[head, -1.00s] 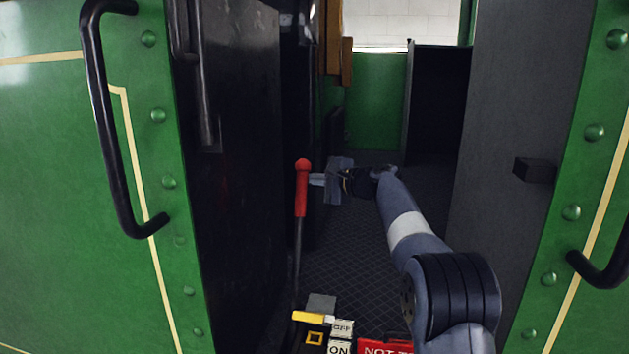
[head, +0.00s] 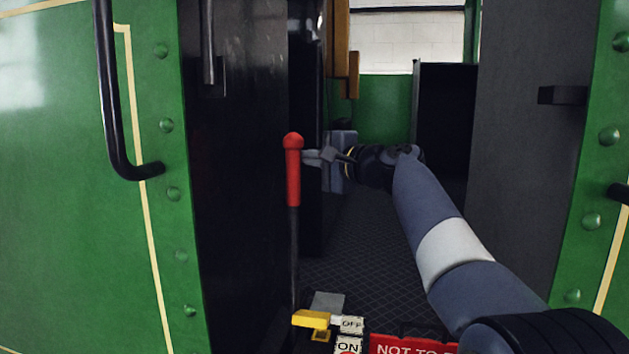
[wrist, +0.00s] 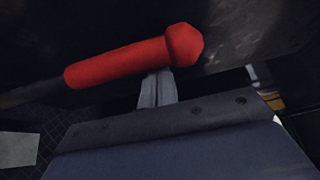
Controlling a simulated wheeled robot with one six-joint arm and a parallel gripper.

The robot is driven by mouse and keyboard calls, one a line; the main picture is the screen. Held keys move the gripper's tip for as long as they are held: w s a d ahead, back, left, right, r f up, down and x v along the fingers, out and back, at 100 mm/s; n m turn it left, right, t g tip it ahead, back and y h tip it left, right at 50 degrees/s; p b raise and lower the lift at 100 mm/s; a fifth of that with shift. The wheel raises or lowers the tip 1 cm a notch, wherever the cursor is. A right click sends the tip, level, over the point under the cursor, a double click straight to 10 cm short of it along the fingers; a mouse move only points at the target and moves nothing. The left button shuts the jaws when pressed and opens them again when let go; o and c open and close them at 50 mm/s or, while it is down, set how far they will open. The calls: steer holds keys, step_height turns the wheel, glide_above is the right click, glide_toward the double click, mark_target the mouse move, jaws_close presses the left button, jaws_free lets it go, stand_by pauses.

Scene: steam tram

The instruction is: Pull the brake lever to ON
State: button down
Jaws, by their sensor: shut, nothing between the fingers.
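The brake lever is a dark upright rod with a red handle (head: 293,172) and a round red knob on top, in the tram's doorway. Its yellow pointer (head: 311,319) at the foot sits beside the OFF plate (head: 348,323); the ON plate (head: 348,345) is just below. My gripper (head: 309,156) is shut and empty, its fingertips at the right side of the handle near the top. In the wrist view the shut fingers (wrist: 157,88) end at the red handle (wrist: 120,63), below the knob. I cannot tell whether they touch.
A dark panel (head: 240,180) stands left of the lever and a grey wall (head: 520,180) right of my arm. Black handrails (head: 112,100) flank the doorway. A red sign (head: 410,345) is at the bottom. The patterned floor (head: 365,240) beyond is clear.

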steer(key=s+a+f+n+y+b, duration=0.1)
steer(key=s+a+n+b, duration=0.1)
steer(key=s+b, duration=0.6)
steer(key=s+a+f+n+y+b, duration=0.1)
steer(key=s+f+n+b, duration=0.1)
steer(key=s+b, duration=0.6)
steer(key=shift+s+a+n+t, duration=0.3)
steer(key=shift+s+a+t, duration=0.1)
steer(key=shift+s, duration=0.85)
steer(key=shift+f, duration=0.15)
steer(key=shift+b, duration=0.3)
steer(key=b+v, duration=0.1)
steer(key=v, duration=0.9)
steer(key=shift+d+t, duration=0.3)
steer(key=shift+d, duration=0.25)
steer(key=shift+w+f, duration=0.1)
steer(key=shift+w, duration=0.1)
steer(key=s+a+x, duration=0.1)
steer(key=x, duration=0.6)
steer(key=shift+w+a+p, duration=0.15)
steer(key=shift+a+p, duration=0.05)
steer(key=shift+p, duration=0.15)
